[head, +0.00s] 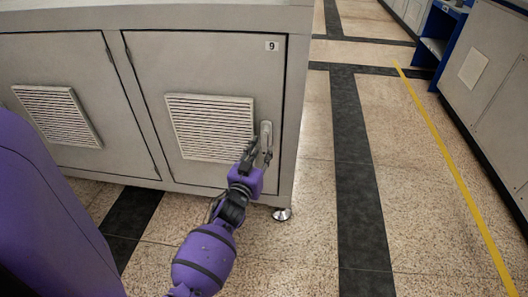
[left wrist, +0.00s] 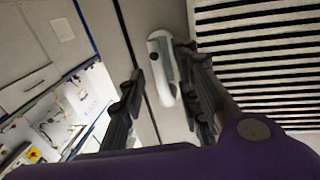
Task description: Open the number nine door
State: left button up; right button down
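The number nine door (head: 215,100) is a grey cabinet door with a louvred vent and a "9" label (head: 272,46) at its top right. It looks shut. Its pale handle (head: 266,138) is upright near the right edge. My left gripper (head: 258,150) is at the handle's lower part. In the left wrist view the handle (left wrist: 163,75) lies between the two spread fingers of my left gripper (left wrist: 165,110), closer to the right finger. A clear gap shows on the left side; whether the right finger touches it I cannot tell. My right gripper is in neither view.
Another vented grey door (head: 62,100) is to the left. The cabinet stands on a round foot (head: 282,213). Speckled floor (head: 315,230) to the right is clear, with a dark strip and a yellow line (head: 450,165). More cabinets (head: 490,80) line the right side.

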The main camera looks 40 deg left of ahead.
pick_arm(q)
jog(key=shift+x, duration=0.8)
grip_shut()
